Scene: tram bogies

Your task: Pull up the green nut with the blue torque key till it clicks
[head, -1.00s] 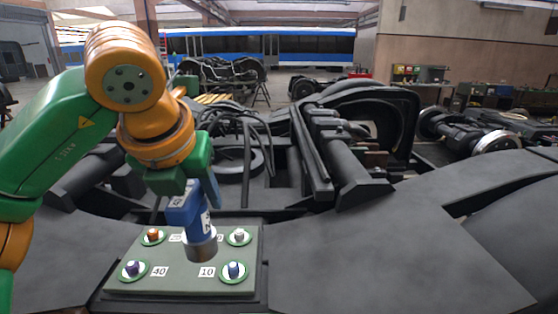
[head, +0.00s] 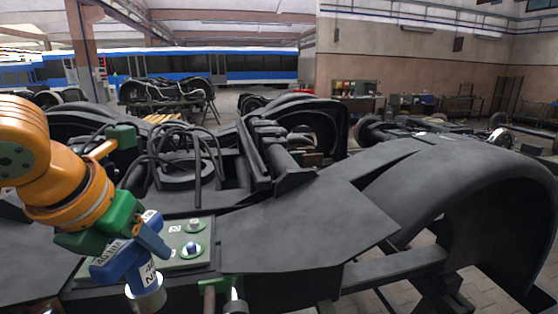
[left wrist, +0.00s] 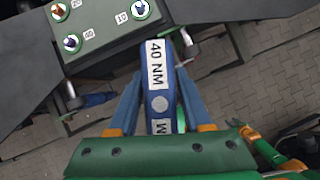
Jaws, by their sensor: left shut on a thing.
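My left gripper (head: 140,235) is shut on the blue torque key (head: 125,262), marked 40 NM, and it also shows in the left wrist view (left wrist: 160,95). The key is tilted, its silver socket (head: 147,292) pointing down in front of the plate's near edge, apart from the nuts. Nuts sit on green rings; I see no clearly green nut.
Another blue-handled tool (left wrist: 95,100) hangs by the plate's edge. The dark bogie frame (head: 300,220) spreads right. Part of my other arm (left wrist: 265,150) shows lower right.

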